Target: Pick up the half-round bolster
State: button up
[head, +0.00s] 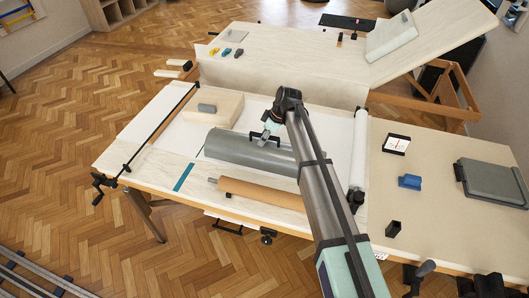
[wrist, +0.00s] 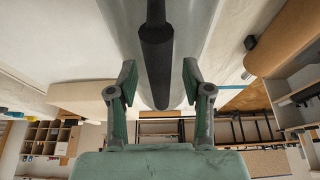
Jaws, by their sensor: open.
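The half-round bolster (head: 232,150) is a long grey half-cylinder lying on the light work table, with a dark bar handle (head: 257,137) on its top. In the wrist view, the bolster's grey curved surface (wrist: 192,30) fills the upper middle. Its dark handle (wrist: 157,65) runs up the picture between my fingers. My gripper (wrist: 159,84) is open, with one green-grey finger on each side of the handle and visible gaps on both sides. In the head view, my gripper (head: 271,127) is right at the handle; my arm hides the bolster's right end.
A brown roll (head: 262,192) lies just in front of the bolster. A pale block (head: 226,106) with a small grey piece (head: 207,108) on it stands behind left. A white roll (head: 358,150) lies to the right. A clamp bar (head: 152,138) crosses the table's left side.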

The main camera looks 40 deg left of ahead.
jog(key=shift+f, duration=0.15)
dwell(0.3)
grip_shut()
jog(key=shift+a+r, duration=0.1)
jog(key=shift+r, duration=0.45)
notch_tip(320, 180, up, 20)
jog(key=b, duration=0.4)
jog(key=shift+f+b, duration=0.2)
jog(key=shift+b, duration=0.1)
